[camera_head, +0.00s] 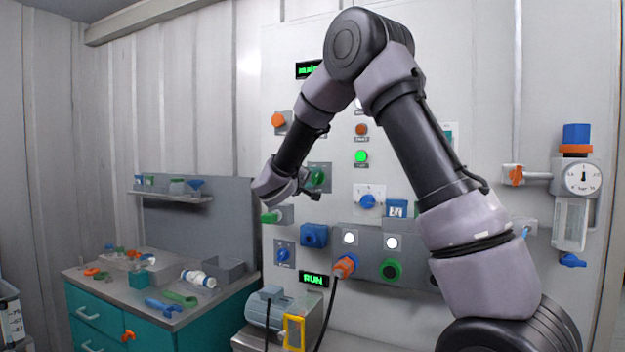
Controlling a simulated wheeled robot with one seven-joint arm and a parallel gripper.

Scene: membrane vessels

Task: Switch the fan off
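My arm reaches from the lower right up and over to the left, in front of the wall panel (400,300). My gripper (316,190) is small and dark, close to a green knob (317,177) on a grey plate. I cannot tell whether it touches the knob or whether its fingers are open. A grey-blue motor-like unit (265,308), which may be the fan, stands at the bottom centre. Above it a display (313,279) reads RUN in green. A blue rotary knob (284,255) on a plate is left of that display. No label naming the fan is readable.
The panel also carries a lit green lamp (361,156), a blue knob (367,201), an orange plug (344,267) with a black cable and a green round socket (391,269). A cluttered teal workbench (95,315) stands left. A gauge (582,177) hangs at the right.

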